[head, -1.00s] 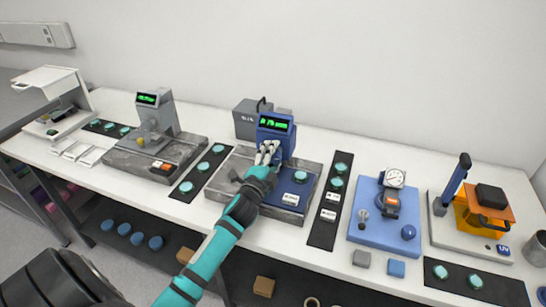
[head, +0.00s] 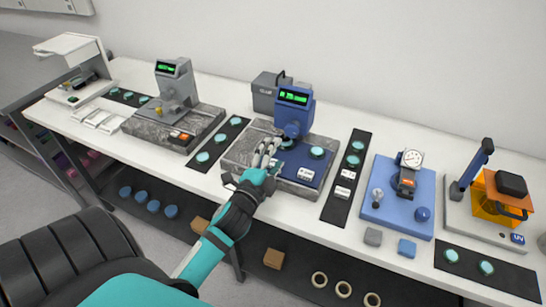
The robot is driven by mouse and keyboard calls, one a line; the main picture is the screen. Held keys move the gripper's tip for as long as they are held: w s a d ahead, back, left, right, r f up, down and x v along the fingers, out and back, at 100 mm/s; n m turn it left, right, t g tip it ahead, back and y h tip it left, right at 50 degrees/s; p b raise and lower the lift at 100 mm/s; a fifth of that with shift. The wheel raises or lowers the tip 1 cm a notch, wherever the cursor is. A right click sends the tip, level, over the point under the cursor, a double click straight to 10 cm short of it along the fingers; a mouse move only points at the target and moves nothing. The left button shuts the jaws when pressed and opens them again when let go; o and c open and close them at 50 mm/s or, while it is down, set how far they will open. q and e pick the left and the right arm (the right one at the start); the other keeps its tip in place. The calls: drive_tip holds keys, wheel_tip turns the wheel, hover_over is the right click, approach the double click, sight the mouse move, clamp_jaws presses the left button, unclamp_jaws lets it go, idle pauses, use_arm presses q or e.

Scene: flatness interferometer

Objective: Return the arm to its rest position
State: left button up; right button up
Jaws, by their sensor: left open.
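My left gripper (head: 266,152) is open and empty, its pale fingers above the front left part of the blue-headed interferometer's granite base (head: 238,153). The teal and black left arm (head: 222,235) reaches up to it from the bottom of the head view. The blue instrument head (head: 292,112), with a lit green display, stands behind and to the right of the fingers. A teal disc (head: 287,143) shows under the head, partly hidden by the fingers. Another teal disc (head: 317,152) lies on the blue pad to the right. My right gripper is not in view.
A grey instrument (head: 175,90) stands to the left. Dark strips with teal discs (head: 236,121) flank the blue-headed one. A blue plate with a dial gauge (head: 411,158) and an orange UV box (head: 497,208) stand to the right. The white table's front edge (head: 300,212) runs beneath my arm.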

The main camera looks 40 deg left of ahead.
use_arm(q)
drive_tip(key=shift+s, duration=0.3)
idle(0.4)
